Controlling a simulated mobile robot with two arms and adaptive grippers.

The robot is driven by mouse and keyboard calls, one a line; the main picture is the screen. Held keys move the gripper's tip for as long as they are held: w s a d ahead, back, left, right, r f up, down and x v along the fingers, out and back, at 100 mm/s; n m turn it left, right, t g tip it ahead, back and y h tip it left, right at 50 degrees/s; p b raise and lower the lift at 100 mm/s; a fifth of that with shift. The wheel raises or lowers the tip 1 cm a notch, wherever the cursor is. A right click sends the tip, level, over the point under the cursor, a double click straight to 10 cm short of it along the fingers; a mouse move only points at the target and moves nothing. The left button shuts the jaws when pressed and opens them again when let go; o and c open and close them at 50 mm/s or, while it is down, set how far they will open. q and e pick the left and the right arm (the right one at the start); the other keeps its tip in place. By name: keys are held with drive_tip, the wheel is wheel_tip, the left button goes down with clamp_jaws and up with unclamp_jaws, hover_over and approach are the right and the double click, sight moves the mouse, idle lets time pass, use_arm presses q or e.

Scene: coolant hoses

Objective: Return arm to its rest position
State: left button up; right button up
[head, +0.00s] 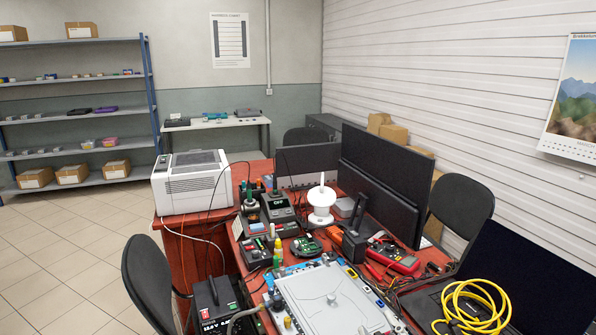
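Neither of my arms and neither of my grippers shows in the head view. A light grey flat panel or case (330,300) lies on the cluttered red-brown desk (190,235) at the bottom centre, its near edge cut off by the frame. A grey hose or thick cable (240,318) curves beside it at the lower left; its lower end is out of the frame. I cannot tell which parts are coolant hoses.
A coiled yellow cable (472,305) lies on an open laptop (540,280) at right. Monitors (385,180), a white printer (190,182) and several tools crowd the desk. Black chairs (150,280) stand around it. Shelves (75,110) stand at the back left. The tiled floor at left is free.

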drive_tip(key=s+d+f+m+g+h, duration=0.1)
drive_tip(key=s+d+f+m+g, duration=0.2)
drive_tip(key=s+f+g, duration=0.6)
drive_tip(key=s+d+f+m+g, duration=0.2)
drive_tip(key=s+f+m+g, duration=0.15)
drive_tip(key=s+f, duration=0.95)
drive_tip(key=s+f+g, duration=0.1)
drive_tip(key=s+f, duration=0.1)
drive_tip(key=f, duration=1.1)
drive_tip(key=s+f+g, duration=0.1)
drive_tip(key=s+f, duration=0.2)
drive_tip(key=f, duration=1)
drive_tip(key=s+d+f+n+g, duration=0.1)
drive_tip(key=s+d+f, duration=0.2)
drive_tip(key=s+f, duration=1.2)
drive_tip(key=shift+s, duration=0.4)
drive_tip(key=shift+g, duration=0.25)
